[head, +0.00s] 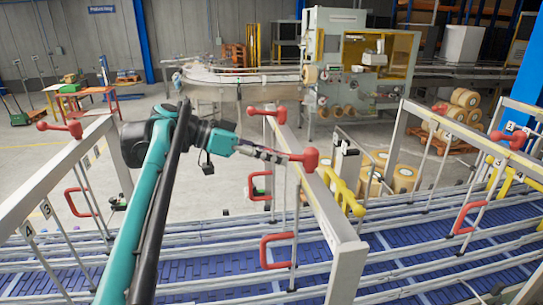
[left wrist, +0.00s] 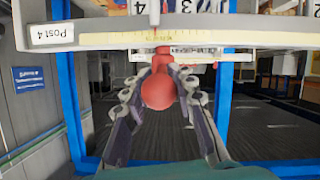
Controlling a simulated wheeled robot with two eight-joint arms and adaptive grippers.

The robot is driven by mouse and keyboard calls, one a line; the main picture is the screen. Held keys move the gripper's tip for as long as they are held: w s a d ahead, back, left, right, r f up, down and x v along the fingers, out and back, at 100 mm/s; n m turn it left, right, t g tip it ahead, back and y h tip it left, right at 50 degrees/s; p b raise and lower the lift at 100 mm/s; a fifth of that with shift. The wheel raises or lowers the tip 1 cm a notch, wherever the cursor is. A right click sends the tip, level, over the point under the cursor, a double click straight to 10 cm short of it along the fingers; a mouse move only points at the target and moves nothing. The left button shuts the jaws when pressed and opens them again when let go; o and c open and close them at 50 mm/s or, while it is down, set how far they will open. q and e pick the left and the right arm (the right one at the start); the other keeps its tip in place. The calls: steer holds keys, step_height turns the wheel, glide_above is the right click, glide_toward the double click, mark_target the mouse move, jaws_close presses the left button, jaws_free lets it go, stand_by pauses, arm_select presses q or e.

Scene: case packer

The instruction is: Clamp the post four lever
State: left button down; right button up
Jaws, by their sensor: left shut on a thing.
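The post four lever is a red clamp lever (head: 304,158) with a round knob, on the grey beam in the middle of the head view. In the left wrist view its red knob (left wrist: 158,91) faces the camera, under a rail (left wrist: 110,40) labelled "Post 4". My left gripper (head: 284,156) reaches it from the left, and its two fingers stand on both sides of the knob (left wrist: 163,74), shut on the lever. The fingers hide part of the lever in the head view. My right gripper is not in view.
Other red levers sit on the left beam (head: 62,128), on the middle beam farther back (head: 268,113) and on the right beam (head: 508,139). Red handles (head: 277,250) and a yellow handle (head: 342,190) are close by. A blue conveyor (head: 200,262) runs below.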

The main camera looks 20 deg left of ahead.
arm_select(q)
steer(key=c, duration=1.5)
jaws_free()
steer(key=shift+w+d+f, duration=0.1)
steer(key=shift+w+d, duration=0.1)
steer(key=shift+w, duration=0.05)
steer(key=v, duration=1.2)
